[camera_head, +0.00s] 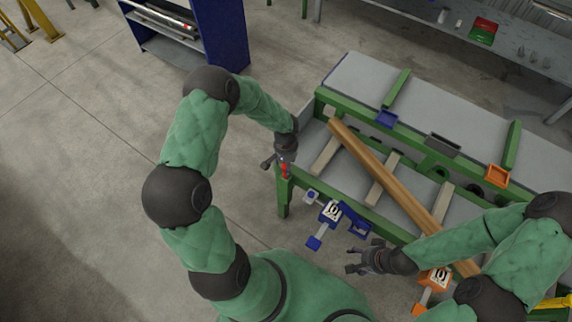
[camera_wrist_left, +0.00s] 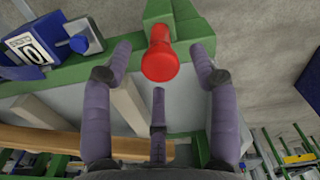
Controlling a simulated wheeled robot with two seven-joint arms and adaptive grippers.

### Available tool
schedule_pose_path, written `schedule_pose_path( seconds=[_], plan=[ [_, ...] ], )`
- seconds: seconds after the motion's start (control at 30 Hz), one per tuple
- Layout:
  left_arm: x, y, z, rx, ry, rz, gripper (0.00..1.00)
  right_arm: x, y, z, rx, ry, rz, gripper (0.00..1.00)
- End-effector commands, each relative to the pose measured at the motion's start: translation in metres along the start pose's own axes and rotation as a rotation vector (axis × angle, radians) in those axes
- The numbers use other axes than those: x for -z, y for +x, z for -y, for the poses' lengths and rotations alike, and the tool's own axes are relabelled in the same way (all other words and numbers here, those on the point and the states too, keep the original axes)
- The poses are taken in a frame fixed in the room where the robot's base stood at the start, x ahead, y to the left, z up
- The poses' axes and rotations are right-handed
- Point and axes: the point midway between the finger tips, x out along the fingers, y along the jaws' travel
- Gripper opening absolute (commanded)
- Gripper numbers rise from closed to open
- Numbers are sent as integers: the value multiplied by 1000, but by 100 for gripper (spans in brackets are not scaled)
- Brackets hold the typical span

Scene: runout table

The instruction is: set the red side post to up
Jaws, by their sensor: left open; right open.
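The red side post (camera_head: 285,170) stands at the near left corner of the green-framed table (camera_head: 283,197). In the left wrist view the red post (camera_wrist_left: 158,55) shows its round end and short shaft against a green bracket. Whether it is up or down I cannot tell. My left gripper (camera_head: 277,160) is right at the post. In the left wrist view its purple fingers (camera_wrist_left: 160,62) are spread on both sides of the post, with gaps, not closed on it. My right gripper (camera_head: 362,258) is open and empty beside the table's near side, far from the post.
A blue switch box (camera_head: 331,211) with a dial and an orange one (camera_head: 435,280) are on the table's near side. A long wooden beam (camera_head: 385,185) lies diagonally across pale slats. A blue shelf unit (camera_head: 222,35) stands behind; the floor at left is clear.

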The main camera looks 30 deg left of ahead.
Motion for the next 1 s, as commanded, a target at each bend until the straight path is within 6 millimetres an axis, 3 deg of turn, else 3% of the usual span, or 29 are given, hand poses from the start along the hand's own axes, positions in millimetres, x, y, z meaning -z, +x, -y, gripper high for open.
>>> schedule_pose_path(
  seconds=[0.37,0.57,0.83,1.0],
  plan=[
    [0,4,0,-1,-1,0,57,0,1,0,0,0,0,60],
    [0,4,0,-1,-1,0,0,0,1,0,0,0,0,60],
    [0,-2,0,0,0,0,0,0,-3,1,0,0,0,60],
    [0,-31,-1,0,-1,-2,0,-1,-17,6,0,0,0,60]
  ],
)
